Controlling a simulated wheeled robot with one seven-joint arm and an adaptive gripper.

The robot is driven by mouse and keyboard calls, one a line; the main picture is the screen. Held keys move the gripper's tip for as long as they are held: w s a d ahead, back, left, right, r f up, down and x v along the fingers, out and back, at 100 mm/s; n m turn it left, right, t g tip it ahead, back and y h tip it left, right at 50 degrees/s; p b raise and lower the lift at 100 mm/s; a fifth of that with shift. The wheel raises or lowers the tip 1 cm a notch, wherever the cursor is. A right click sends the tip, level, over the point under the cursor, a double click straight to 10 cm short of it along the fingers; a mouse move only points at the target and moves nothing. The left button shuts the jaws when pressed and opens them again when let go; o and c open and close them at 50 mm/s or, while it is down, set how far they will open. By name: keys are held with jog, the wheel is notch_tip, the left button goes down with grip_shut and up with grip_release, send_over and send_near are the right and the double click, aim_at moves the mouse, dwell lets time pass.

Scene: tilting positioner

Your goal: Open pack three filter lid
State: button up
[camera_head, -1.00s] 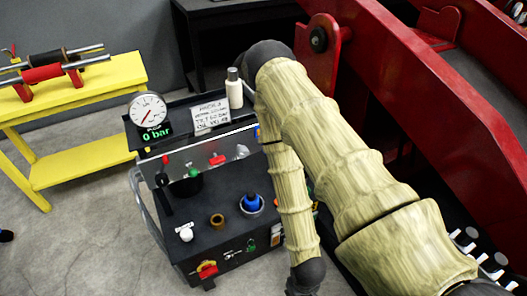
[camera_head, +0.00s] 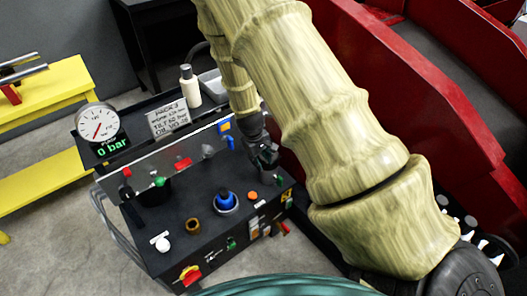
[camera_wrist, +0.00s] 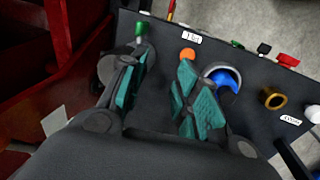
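My gripper (camera_head: 265,160) is over the back right part of the power pack's black top (camera_head: 186,222). In the wrist view my gripper (camera_wrist: 162,92) shows two teal-padded fingers spread apart, with only dark surface between them. A round grey part (camera_wrist: 112,66) shows partly behind the left finger; I cannot tell whether it is the filter lid or whether the finger touches it. A blue cap in a grey ring (camera_head: 225,202) stands on the top, left of my gripper; it also shows in the wrist view (camera_wrist: 226,82), partly behind the right finger. The sign (camera_head: 168,117) reads PACK 3.
The gauge (camera_head: 97,124) reads 0 bar. A brass ring (camera_head: 193,226), white knob (camera_head: 163,244), orange button (camera_head: 252,195) and red switch (camera_head: 190,274) are on the pack. A white bottle (camera_head: 189,86) stands behind. Red machine structure (camera_head: 430,110) lies close on the right.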

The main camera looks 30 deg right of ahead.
jog(key=w+d+r, duration=0.3)
jog(key=w+r, duration=0.2)
jog(key=r, duration=0.2)
jog(key=shift+w+d+f+p, duration=0.1)
jog(key=shift+d+f+p, duration=0.15)
jog(key=shift+f, duration=1.5)
jog(key=shift+w+d+f+p, duration=0.1)
jog(key=shift+d+f+p, duration=0.15)
jog(key=shift+f, duration=1.45)
jog(key=shift+w+d+f+p, duration=0.15)
jog(key=shift+d+f, duration=0.1)
jog(key=shift+f, duration=1.5)
jog(key=shift+s, duration=0.1)
grip_shut()
